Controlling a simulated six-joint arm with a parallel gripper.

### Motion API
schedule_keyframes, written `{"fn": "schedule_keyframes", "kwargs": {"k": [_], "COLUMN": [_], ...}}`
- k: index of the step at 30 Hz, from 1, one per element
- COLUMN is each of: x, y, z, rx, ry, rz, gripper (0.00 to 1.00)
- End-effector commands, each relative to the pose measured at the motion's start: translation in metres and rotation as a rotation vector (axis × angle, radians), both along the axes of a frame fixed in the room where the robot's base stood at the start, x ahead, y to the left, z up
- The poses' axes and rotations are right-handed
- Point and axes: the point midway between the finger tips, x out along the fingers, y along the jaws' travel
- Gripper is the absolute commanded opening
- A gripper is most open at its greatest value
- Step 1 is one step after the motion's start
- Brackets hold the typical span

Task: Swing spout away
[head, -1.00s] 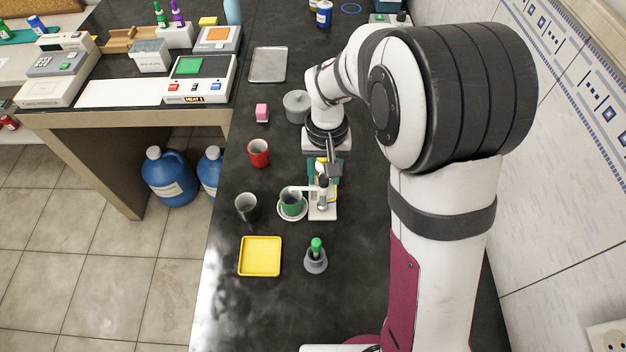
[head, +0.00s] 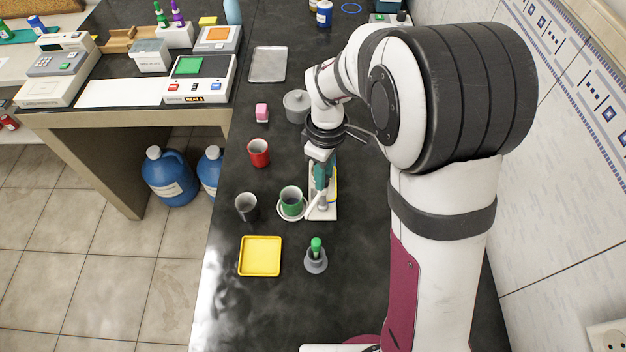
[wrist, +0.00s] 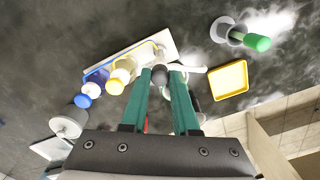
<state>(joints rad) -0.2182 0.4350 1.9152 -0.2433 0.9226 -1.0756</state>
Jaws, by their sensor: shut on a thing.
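The white stand base (head: 328,214) sits on the dark bench and also shows in the wrist view (wrist: 124,57). My gripper (head: 321,186) is over it, with teal fingers pointing down. In the wrist view the fingertips (wrist: 164,75) are shut on a dark grey knob (wrist: 159,74). The white spout (wrist: 190,68) extends from beside the knob. In the head view the spout (head: 312,205) slants toward the lower left, close beside the green cup (head: 291,197). This cup stands on a white saucer (head: 284,216). In the wrist view the fingers mostly hide the cup.
A black cup (head: 246,207) and a red cup (head: 259,153) stand to the left. A yellow tray (head: 260,257) and a green-topped item in a grey holder (head: 316,260) are nearer. A grey lidded pot (head: 297,106) stands behind. The bench right of the stand is clear.

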Motion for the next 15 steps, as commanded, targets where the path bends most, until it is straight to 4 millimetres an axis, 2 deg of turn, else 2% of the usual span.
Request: {"fn": "schedule_keyframes", "kwargs": {"k": [1, 2, 6, 9, 15], "x": [0.0001, 0.0001, 0.0001, 0.0002, 0.0002], "y": [-0.0005, -0.0005, -0.0005, -0.0005, -0.0004], "z": [0.0002, 0.0002, 0.0002, 0.0002, 0.0001], "rx": [-0.001, -0.001, 0.0, 0.0, 0.0], "ry": [0.0, 0.0, -0.001, -0.001, -0.001], "rz": [-0.001, -0.001, -0.002, 0.06, 0.472], "gripper": [0.0, 0.23, 0.0, 0.0, 0.0]}}
